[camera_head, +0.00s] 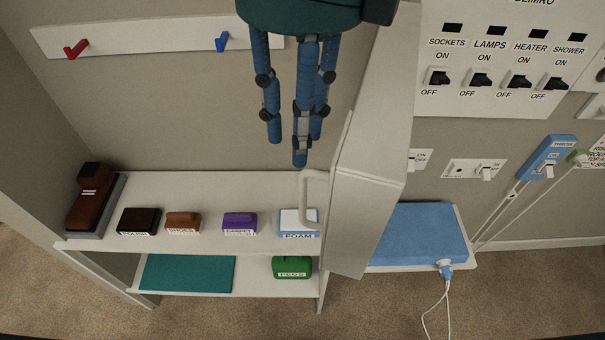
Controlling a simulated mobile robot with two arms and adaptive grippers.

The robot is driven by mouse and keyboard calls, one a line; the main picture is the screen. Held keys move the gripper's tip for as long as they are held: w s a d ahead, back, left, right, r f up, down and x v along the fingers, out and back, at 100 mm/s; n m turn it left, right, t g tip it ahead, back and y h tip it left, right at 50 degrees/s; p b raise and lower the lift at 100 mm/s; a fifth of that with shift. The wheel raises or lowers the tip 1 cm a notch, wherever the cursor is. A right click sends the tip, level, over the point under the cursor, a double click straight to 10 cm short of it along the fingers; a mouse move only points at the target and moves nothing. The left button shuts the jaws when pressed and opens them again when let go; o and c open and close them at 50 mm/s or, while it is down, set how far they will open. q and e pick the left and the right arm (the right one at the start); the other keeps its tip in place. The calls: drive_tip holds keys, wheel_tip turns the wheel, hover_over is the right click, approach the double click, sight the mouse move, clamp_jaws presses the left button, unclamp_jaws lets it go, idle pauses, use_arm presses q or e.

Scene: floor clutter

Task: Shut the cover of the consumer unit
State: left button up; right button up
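The consumer unit (508,98) is a white panel on the wall at the upper right, with a row of black switches labelled SOCKETS, LAMPS, HEATER and SHOWER. Its pale cover (372,140) stands swung open to the left of the switches, jutting out from the wall. A light handle (307,200) is on the cover's left side. My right gripper (290,148) hangs from the top, left of the cover, with its blue fingers pointing down. The fingers are straight, spread and empty. They are above the handle and appear apart from it. My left gripper is out of view.
A green item (292,267) is on the lower shelf.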

sight(303, 184)
drive_tip(key=shift+w+d+f+h, duration=0.2)
drive_tip(key=shift+d+h, duration=0.1)
drive_tip(key=shift+d, duration=0.05)
drive_tip(key=shift+f, duration=0.25)
drive_tip(key=f+p, duration=0.2)
drive_tip(key=f, duration=0.7)
drive_tip(key=shift+s+f+p, duration=0.1)
drive_tip(key=shift+s+p, duration=0.1)
drive_tip(key=shift+p, duration=0.15)
drive_tip(key=shift+s+f, duration=0.1)
drive_tip(key=shift+f, duration=0.3)
drive_tip(key=shift+c, duration=0.5)
clamp_jaws()
